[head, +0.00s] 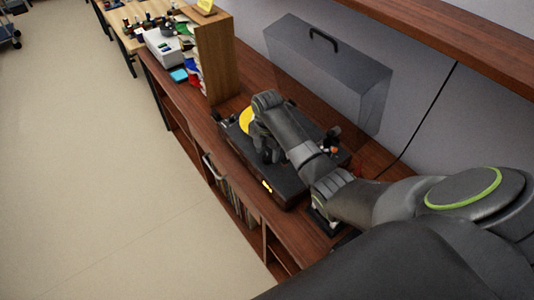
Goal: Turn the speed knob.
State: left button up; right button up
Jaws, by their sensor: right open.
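A black turntable (286,190) sits on the reddish-brown wooden sideboard, with a yellow disc (246,117) partly showing on its far left part. Small yellow-orange marks (267,186) show on its front edge. My right arm reaches in from the right, across the turntable. My right gripper (268,156) points down over its front part, with its jaws open. I cannot tell whether it touches anything. I cannot make out the speed knob; it is too small or hidden behind my gripper and arm. My left gripper is not in view.
A grey see-through cover with a black handle (323,40) stands raised behind the turntable. A wooden divider (215,60) and a white box (164,46) are to the left. A shelf (460,35) juts out above at the right. The floor (90,170) in front is clear.

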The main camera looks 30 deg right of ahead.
jog(key=shift+f, duration=0.95)
jog(key=c, duration=1)
